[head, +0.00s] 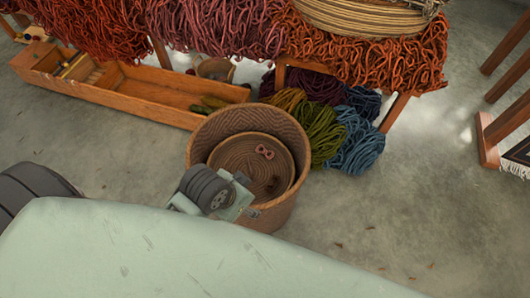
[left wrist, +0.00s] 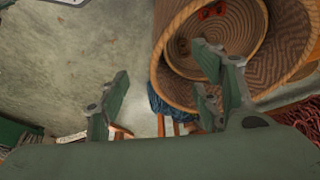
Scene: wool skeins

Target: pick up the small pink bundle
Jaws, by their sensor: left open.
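The small pink bundle (head: 264,152) lies inside a round woven inner basket (head: 228,155), which sits within a larger woven basket (head: 206,128). In the left wrist view the bundle (left wrist: 212,10) looks reddish near the top edge, inside the basket. My left gripper (head: 246,194) is over the basket's near side, in front of the bundle and apart from it. In the left wrist view its two fingers (left wrist: 165,90) are spread with nothing between them, and the right finger overlaps the basket. My right gripper is not in view.
A long wooden tray (head: 150,85) lies behind left. Green and blue skeins (head: 358,140) lie on the floor behind right, under a table edge draped with red and orange wool (head: 370,62). Wooden legs stand at far right. The floor (head: 400,220) right of the basket is clear.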

